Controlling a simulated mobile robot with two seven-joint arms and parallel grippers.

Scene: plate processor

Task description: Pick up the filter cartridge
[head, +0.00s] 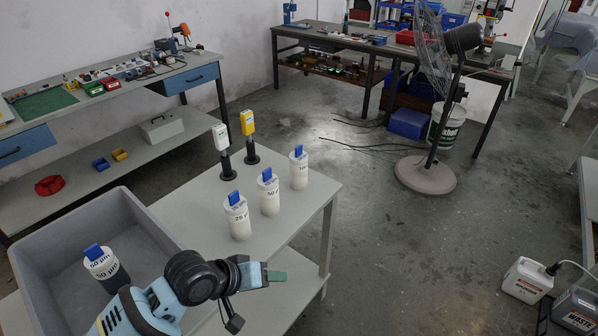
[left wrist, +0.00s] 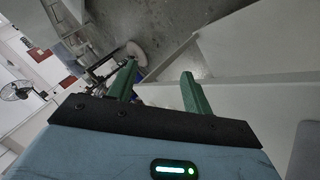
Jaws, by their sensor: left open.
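Three white filter cartridges with blue tabs stand upright on the grey table. The nearest one (head: 237,217) reads 25, the middle one (head: 269,195) reads 50, and the far one (head: 299,170) has a label too small to read. Another cartridge (head: 101,263), marked 50 µm with a dark lower part, stands in the grey bin (head: 62,229). My left gripper (head: 280,276) is in front of and below the three cartridges in the head view, apart from them. Its green fingers are spread and empty in the left wrist view (left wrist: 159,82). My right gripper is not in view.
A white device (head: 221,138) and a yellow device (head: 247,123) stand on black posts at the table's back edge. A fan (head: 432,110) stands on the floor behind. The floor between is clear.

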